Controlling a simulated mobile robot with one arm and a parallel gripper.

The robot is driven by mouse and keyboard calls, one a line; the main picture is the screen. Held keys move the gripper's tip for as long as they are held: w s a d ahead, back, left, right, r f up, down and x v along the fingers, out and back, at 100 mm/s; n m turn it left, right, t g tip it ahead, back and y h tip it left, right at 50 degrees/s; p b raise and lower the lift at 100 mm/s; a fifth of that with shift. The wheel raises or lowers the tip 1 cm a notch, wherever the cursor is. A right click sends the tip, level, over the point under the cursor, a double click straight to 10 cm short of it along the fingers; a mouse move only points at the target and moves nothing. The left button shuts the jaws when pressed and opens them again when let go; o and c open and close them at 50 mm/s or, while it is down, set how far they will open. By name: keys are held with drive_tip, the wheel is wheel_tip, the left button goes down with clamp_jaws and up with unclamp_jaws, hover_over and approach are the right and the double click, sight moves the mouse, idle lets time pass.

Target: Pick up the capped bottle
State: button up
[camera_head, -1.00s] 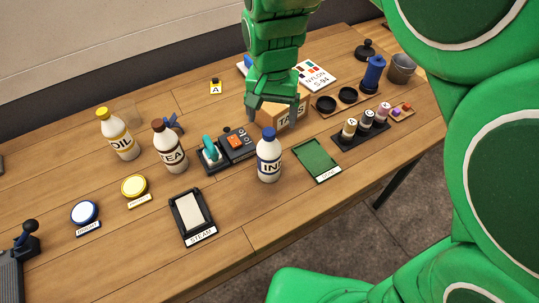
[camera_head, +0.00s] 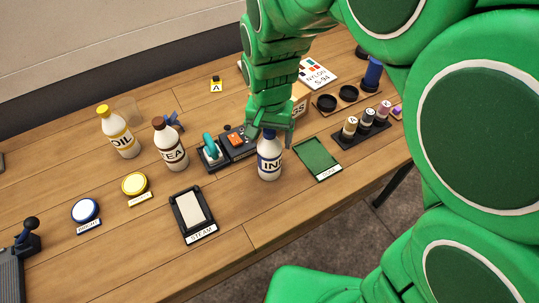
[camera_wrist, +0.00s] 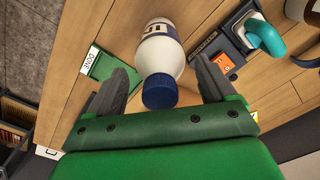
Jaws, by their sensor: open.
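Three capped bottles stand upright on the wooden table. The blue-capped white bottle with a blue label (camera_head: 269,160) is nearest my gripper. The brown-capped bottle (camera_head: 170,146) and the yellow-capped OIL bottle (camera_head: 119,134) stand to its left. My gripper (camera_head: 270,132) is open at the blue-capped bottle's top, partly covering its cap. In the wrist view the blue-capped bottle (camera_wrist: 162,50) lies between and just beyond my open fingers (camera_wrist: 165,88), its blue cap toward me. I see a gap on each side of it.
A green DONE mat (camera_head: 318,159) lies right of the bottle. A black device with an orange switch (camera_head: 237,142) and a teal handle (camera_head: 209,146) stands close left. A STEAM tray (camera_head: 192,212) lies in front. A rack of small spools (camera_head: 362,130) is farther right.

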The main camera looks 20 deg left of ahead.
drive_tip(key=shift+c, duration=0.4)
clamp_jaws()
